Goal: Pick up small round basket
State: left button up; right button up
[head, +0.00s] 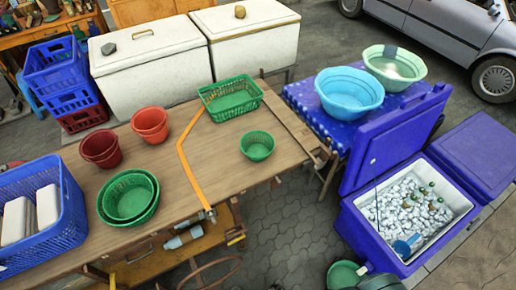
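The small round basket (257,153) is green and stands upright and alone on the wooden table (215,165), near its front right edge. A larger pair of green round baskets (129,215), nested together, stands further left on the same table. A green rectangular basket (230,112) stands behind the small round one. No gripper fingers show in the head view. A dark piece at the bottom edge is cut off, and I cannot tell whether it is part of my arm.
Red pots (101,160) and a blue crate (65,232) stand on the table's left. An orange strip (184,160) crosses it. A blue table (310,110) with basins adjoins at right. An open blue cooler (352,225) stands front right. Tabletop around the small basket is clear.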

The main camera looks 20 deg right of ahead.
aim_at(257, 150)
jog(key=i+l+z, duration=0.4)
jog(key=l, duration=0.15)
jog(key=i+l+z, duration=0.4)
jog(key=i+l, duration=0.05)
jog(key=l, duration=0.05)
